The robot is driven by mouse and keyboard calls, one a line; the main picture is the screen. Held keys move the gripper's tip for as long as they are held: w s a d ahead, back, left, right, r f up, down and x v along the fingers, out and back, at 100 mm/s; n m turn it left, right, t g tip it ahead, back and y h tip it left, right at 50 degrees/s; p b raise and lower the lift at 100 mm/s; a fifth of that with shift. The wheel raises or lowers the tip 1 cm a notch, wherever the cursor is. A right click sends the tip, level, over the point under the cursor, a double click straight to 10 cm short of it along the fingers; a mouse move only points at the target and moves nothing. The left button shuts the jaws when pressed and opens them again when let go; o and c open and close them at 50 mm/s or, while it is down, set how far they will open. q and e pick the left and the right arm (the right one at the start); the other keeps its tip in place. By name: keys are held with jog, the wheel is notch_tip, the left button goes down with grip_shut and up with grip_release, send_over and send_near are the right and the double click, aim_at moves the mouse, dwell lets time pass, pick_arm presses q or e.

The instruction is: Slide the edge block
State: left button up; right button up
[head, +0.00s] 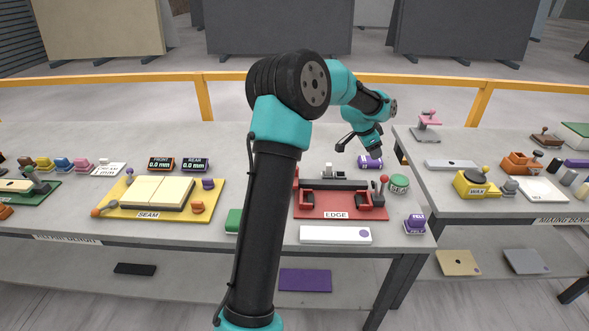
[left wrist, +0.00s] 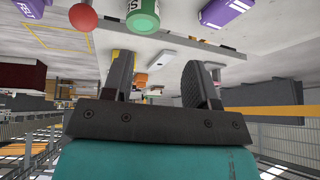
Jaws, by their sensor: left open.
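The EDGE station is a red tray (head: 340,212) at the middle of the bench in the head view. A dark bar with red parts (head: 333,186) lies across it; I cannot tell which part is the edge block. A red ball knob (head: 384,179) stands at its right end and also shows in the left wrist view (left wrist: 82,17). My left gripper (head: 359,147) is behind the tray, above and near a purple block (head: 370,162). In the left wrist view its two fingers (left wrist: 158,78) are apart with nothing held between them. My right gripper is not in view.
A green round container (head: 399,183) and a purple FELT block (head: 415,223) stand right of the tray. A white flat box (head: 335,235) lies in front. The yellow SEAM tray (head: 118,207) is to the left. My left arm hides some bench beside the EDGE tray.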

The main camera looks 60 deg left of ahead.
pick_arm(q)
jog(key=s+a+r+m+g, duration=0.1)
jog(key=s+a+r+g, duration=0.1)
jog(key=s+a, duration=0.6)
jog(key=s+a+r+m+g+y, duration=0.1)
jog(key=s+a+r+g, duration=0.2)
jog(key=s+a, duration=0.6)
jog(key=s+r, duration=0.2)
jog(key=s, duration=0.2)
jog(key=shift+r, duration=0.15)
jog(key=shift+a, duration=0.1)
notch_tip(320, 180, down, 18)
jog(key=shift+w+r, duration=0.1)
jog(key=shift+r, duration=0.15)
jog(key=shift+c, duration=0.5)
grip_shut()
